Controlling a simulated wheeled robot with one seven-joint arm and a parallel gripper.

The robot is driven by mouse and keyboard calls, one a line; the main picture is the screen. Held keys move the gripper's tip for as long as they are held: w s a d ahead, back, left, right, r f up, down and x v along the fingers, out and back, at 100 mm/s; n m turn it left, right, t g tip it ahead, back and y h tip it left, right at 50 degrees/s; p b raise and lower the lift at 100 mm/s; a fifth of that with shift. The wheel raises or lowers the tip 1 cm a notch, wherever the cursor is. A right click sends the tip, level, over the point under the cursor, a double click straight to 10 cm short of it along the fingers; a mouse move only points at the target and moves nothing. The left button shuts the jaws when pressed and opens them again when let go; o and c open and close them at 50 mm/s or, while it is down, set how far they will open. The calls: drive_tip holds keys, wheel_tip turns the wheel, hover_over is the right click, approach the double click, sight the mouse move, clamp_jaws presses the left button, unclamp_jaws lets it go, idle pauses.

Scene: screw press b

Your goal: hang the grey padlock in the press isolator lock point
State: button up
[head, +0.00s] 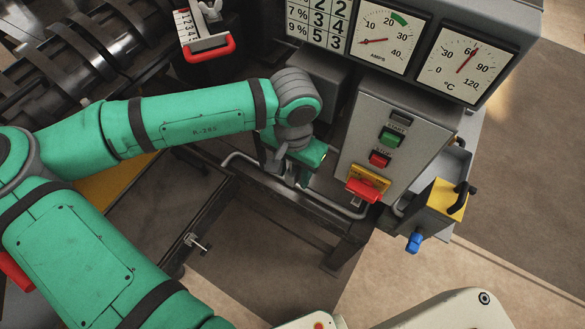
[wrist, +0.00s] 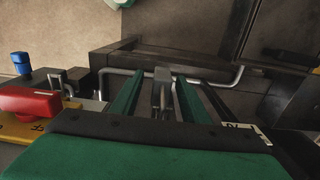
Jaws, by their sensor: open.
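My gripper (head: 300,168) is low beside the left edge of the control panel. In the wrist view its two green fingers (wrist: 158,100) are apart. A narrow grey metal piece, apparently the grey padlock (wrist: 162,90), shows between them, beside a bent grey rail. Whether the fingers touch it I cannot tell, and my gripper mostly hides it in the head view. The press isolator, a red handle (head: 363,190) on a yellow plate (head: 371,174), is right of my gripper. It also shows at the left of the wrist view (wrist: 30,101). The lock point's opening is not clear.
The control panel (head: 405,130) rises beside my gripper. A yellow box (head: 447,198) with a black handle stands right of it, with a blue padlock (head: 414,242) below. The bent rail (head: 320,202) runs under my gripper. Open floor (head: 390,280) lies at the front right.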

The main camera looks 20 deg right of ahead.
drive_tip(key=shift+a, duration=0.1)
clamp_jaws()
drive_tip(key=shift+w, duration=0.1)
drive_tip(key=shift+r, duration=0.2)
drive_tip(key=shift+r, duration=0.75)
drive_tip(key=shift+s+a, duration=0.2)
drive_tip(key=shift+a, duration=0.1)
drive_tip(key=shift+s+a, duration=0.15)
drive_tip(key=shift+s, duration=0.1)
